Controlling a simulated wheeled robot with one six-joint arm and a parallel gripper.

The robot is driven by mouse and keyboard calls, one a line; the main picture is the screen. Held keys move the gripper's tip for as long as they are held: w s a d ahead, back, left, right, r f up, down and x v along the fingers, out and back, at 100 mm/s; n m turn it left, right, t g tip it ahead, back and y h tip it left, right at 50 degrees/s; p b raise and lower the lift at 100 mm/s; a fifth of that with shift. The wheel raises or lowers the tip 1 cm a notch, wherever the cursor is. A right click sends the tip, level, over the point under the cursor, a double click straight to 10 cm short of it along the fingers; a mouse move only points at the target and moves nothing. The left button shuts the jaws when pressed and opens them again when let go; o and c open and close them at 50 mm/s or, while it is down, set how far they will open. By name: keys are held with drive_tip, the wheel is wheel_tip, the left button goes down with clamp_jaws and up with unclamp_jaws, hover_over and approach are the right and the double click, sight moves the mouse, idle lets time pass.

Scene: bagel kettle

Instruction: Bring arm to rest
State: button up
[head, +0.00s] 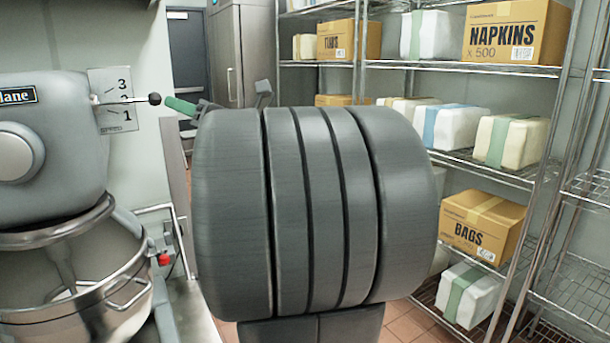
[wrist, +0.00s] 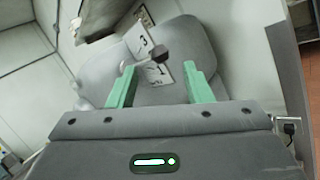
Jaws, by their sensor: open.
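My gripper's green fingers show in the wrist view, spread apart with nothing held between them; my gripper (wrist: 160,68) is open. In the head view, only a green finger of my gripper (head: 180,105) shows at the left of my large grey arm link, which hides most of the arm behind it. The finger is just right of the black knob (head: 155,99) on the mixer's lever, with a small gap in the picture. In the wrist view the knob (wrist: 162,52) appears beyond the fingertips, between them.
A grey stand mixer (head: 50,140) with a steel bowl (head: 75,275) stands at the left. A number card (head: 113,85) is behind the lever. Wire shelves (head: 480,168) with boxes and wrapped packs line the right. A tiled floor strip (head: 420,325) shows below.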

sight(159, 95)
drive_tip(key=v, duration=0.5)
drive_tip(key=p+x, duration=0.1)
drive_tip(key=x, duration=0.3)
drive_tip(key=p+x, duration=0.1)
drive_tip(key=x, duration=0.9)
drive_tip(key=shift+d+r+p, duration=0.1)
drive_tip(key=shift+r+p, duration=0.2)
drive_tip(key=shift+p, duration=0.1)
drive_tip(key=shift+s+d+r+n+p, duration=0.15)
drive_tip(key=shift+r+n+p, duration=0.15)
drive_tip(key=shift+p, duration=0.55)
drive_tip(key=r+n+h+p, duration=0.1)
drive_tip(key=p, duration=0.3)
drive_tip(key=r+n+g+p, duration=0.1)
drive_tip(key=p, duration=0.4)
drive_tip(key=a+r+n+g+h+p, duration=0.1)
drive_tip(key=p, duration=0.4)
drive_tip(key=shift+s+r+n+h, duration=0.3)
drive_tip(key=shift+r+n, duration=0.1)
drive_tip(key=b+v, duration=0.3)
drive_tip(key=v, duration=0.5)
drive_tip(key=shift+d+f, duration=0.25)
drive_tip(key=shift+d, duration=0.1)
drive_tip(key=shift+s, duration=0.1)
